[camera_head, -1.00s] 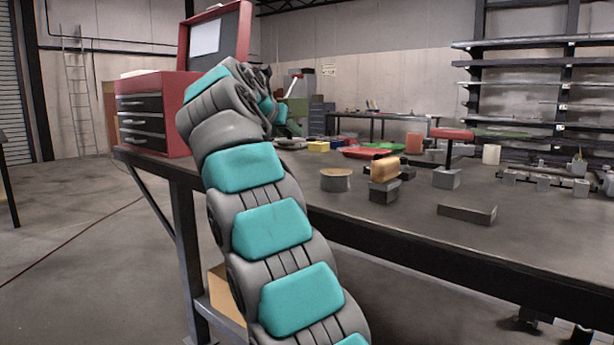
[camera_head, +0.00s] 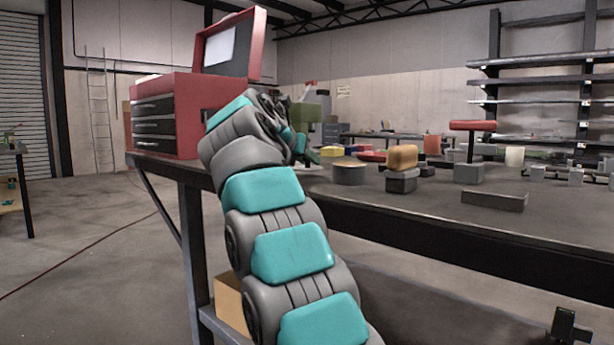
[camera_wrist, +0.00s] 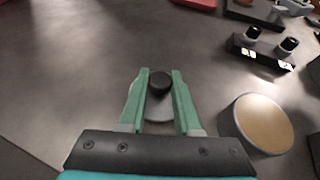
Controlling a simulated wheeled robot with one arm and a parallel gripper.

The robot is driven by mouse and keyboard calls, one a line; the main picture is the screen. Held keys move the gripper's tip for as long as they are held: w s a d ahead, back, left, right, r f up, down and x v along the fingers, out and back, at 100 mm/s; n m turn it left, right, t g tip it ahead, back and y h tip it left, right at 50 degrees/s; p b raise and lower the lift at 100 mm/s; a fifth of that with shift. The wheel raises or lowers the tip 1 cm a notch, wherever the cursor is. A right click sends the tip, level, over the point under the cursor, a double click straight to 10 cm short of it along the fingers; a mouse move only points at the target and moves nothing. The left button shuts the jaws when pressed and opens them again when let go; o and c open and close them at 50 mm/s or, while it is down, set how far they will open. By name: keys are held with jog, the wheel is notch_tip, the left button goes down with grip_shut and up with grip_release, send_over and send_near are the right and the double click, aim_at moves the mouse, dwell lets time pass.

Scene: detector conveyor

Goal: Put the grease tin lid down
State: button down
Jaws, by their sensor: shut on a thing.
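My gripper (camera_wrist: 160,88) shows in the wrist view with its two green fingers closed around the black knob of the grease tin lid (camera_wrist: 158,112). The lid is a grey disc below the fingers, partly hidden by them. Whether it touches the bench top or hangs just above it, I cannot tell. The round grease tin (camera_wrist: 262,123), with a tan top face, stands apart to the right of the lid. The tin also shows on the bench in the head view (camera_head: 350,174). There my gripper (camera_head: 303,152) is small and partly behind my arm, left of the tin.
The bench (camera_wrist: 70,60) is bare left of and beyond my gripper in the wrist view. A dark block with two black knobs (camera_wrist: 262,50) stands at upper right. In the head view, a red toolbox (camera_head: 180,115) is at left and an orange-brown block on a grey base (camera_head: 402,158) is right of the tin.

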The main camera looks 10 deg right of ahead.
jog(key=shift+f, duration=0.75)
jog(key=shift+r, duration=0.1)
jog(key=shift+s, duration=0.1)
jog(key=c, duration=0.6)
grip_release()
jog(key=p+v, duration=0.2)
jog(key=v, duration=1)
jog(key=shift+s+a, duration=0.1)
